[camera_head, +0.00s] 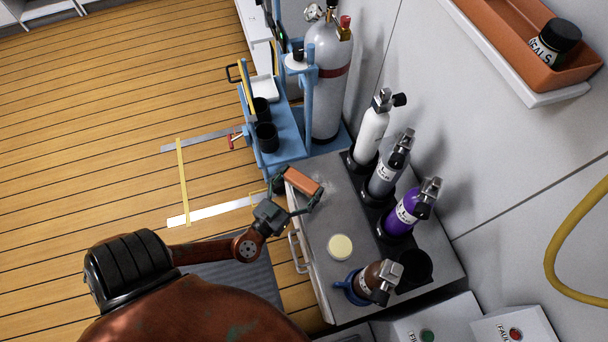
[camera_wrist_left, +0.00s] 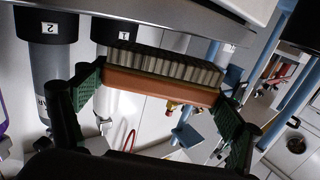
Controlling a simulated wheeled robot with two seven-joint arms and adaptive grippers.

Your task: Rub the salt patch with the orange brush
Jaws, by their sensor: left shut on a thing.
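The orange brush (camera_head: 303,181) is held between the fingers of my left gripper (camera_head: 299,188), over the far left corner of the grey cabinet top (camera_head: 318,235). In the left wrist view the brush (camera_wrist_left: 165,88) lies across between the green finger pads, and its pale bristles face the grey surface. Whether the bristles touch that surface I cannot tell. A faint whitish mark, perhaps the salt patch (camera_head: 323,186), shows beside the brush; the brush may hide part of it. My right gripper is not in view.
White, grey and purple cylinders (camera_head: 371,130) stand in black holders along the cabinet's wall side. A brown bottle (camera_head: 374,281) in a blue holder and a round cream disc (camera_head: 340,246) are nearer. A blue cart (camera_head: 285,135) with a large grey cylinder (camera_head: 332,75) stands behind the cabinet.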

